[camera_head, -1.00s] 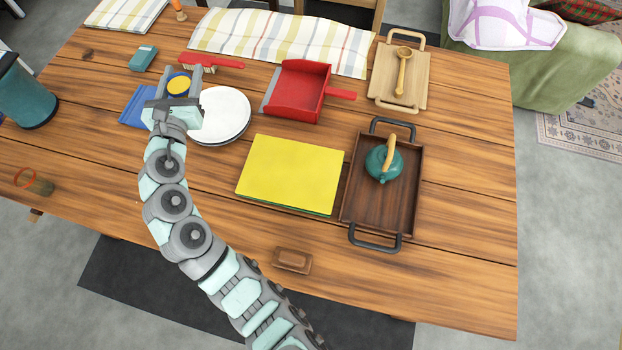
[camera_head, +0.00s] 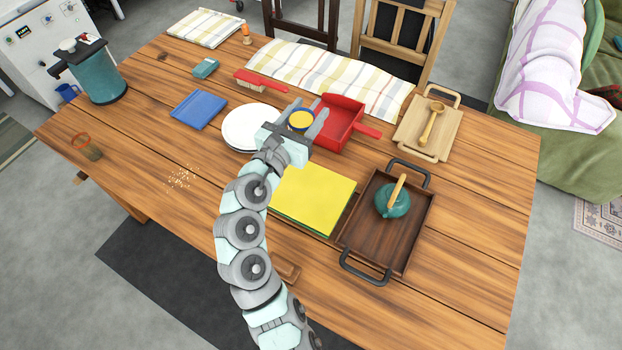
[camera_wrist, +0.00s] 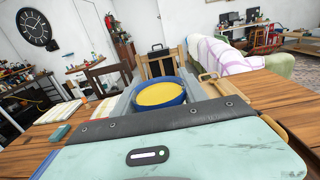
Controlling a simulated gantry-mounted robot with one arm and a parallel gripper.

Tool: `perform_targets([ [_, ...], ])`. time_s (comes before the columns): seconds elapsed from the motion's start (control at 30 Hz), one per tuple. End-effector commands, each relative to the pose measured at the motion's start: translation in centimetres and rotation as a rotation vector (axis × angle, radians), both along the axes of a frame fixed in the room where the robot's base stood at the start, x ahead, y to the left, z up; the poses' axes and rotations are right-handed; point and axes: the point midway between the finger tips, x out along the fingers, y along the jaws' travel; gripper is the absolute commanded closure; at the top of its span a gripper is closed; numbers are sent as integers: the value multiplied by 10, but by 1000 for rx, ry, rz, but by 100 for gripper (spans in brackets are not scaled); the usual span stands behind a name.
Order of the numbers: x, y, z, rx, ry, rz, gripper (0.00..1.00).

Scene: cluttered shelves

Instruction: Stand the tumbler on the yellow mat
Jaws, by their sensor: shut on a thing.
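My gripper (camera_head: 302,122) is shut on a blue tumbler (camera_head: 301,120) with a yellow inside. The tumbler looks upright between the fingers; in the wrist view its round blue rim and yellow inside (camera_wrist: 160,94) show, and its lower part is hidden. In the head view my gripper is between the white plates and the red dustpan, just beyond the yellow mat's far edge, and appears raised above the table. The yellow mat (camera_head: 315,198) lies flat with a green layer at its edge. Nothing stands on its visible part; my arm covers its left side.
A glass (camera_head: 86,147) stands far left. Crumbs (camera_head: 180,178) lie on bare table.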

Motion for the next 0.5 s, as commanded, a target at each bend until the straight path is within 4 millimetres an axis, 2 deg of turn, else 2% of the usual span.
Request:
perform_targets([
  [0.17, 0, -1, -24, 0, 2, -1, 100],
  [0.5, 0, -1, -95, 0, 4, -2, 100],
])
